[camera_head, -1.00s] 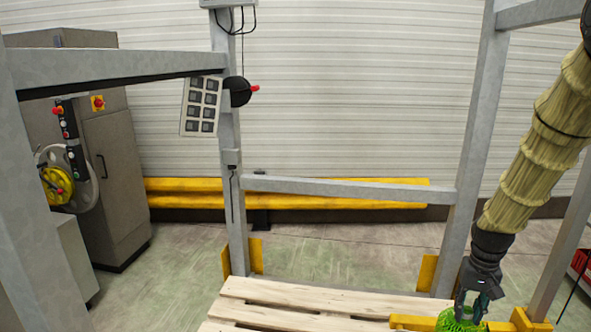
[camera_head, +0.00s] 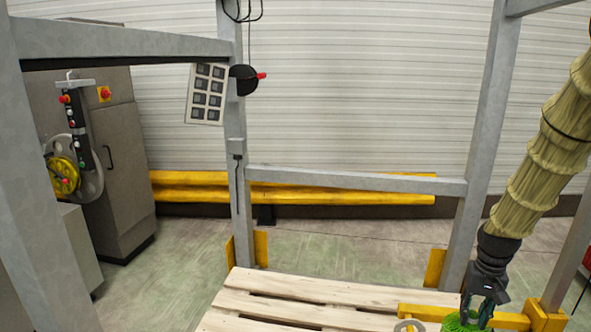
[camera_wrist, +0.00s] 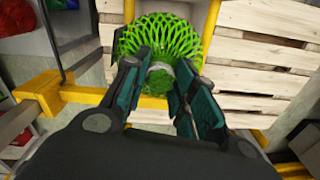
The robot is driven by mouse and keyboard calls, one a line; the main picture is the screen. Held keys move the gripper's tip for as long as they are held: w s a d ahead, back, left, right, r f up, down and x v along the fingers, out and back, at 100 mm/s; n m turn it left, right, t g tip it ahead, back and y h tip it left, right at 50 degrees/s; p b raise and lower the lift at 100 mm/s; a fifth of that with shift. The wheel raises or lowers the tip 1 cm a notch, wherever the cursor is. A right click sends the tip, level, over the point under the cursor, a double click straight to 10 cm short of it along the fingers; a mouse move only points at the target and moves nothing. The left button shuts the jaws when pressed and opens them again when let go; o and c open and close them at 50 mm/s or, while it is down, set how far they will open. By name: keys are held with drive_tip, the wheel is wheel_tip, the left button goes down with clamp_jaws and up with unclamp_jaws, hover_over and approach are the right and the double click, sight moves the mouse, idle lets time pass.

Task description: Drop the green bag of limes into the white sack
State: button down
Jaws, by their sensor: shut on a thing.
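The green bag of limes (camera_wrist: 150,38) is a bright green net bundle in the wrist view. My gripper (camera_wrist: 163,70) is shut on it, with the teal-padded fingers on either side of its gathered neck. In the head view the green bag (camera_head: 458,322) shows at the bottom edge, below my gripper (camera_head: 478,308), and is partly cut off. I see no white sack that I can make out in either view.
A wooden pallet (camera_head: 300,296) lies at the bottom centre. A yellow bar (camera_head: 425,311) runs close beside the bag. Grey frame posts (camera_head: 237,160) and a crossbar (camera_head: 350,180) stand behind. A grey cabinet (camera_head: 115,170) is at left. Red items (camera_wrist: 18,18) show in the wrist view.

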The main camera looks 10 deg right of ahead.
drive_tip(key=shift+f, duration=0.15)
drive_tip(key=c, duration=1.1)
unclamp_jaws()
wheel_tip(320, 180, up, 12)
drive_tip(key=shift+f, duration=0.1)
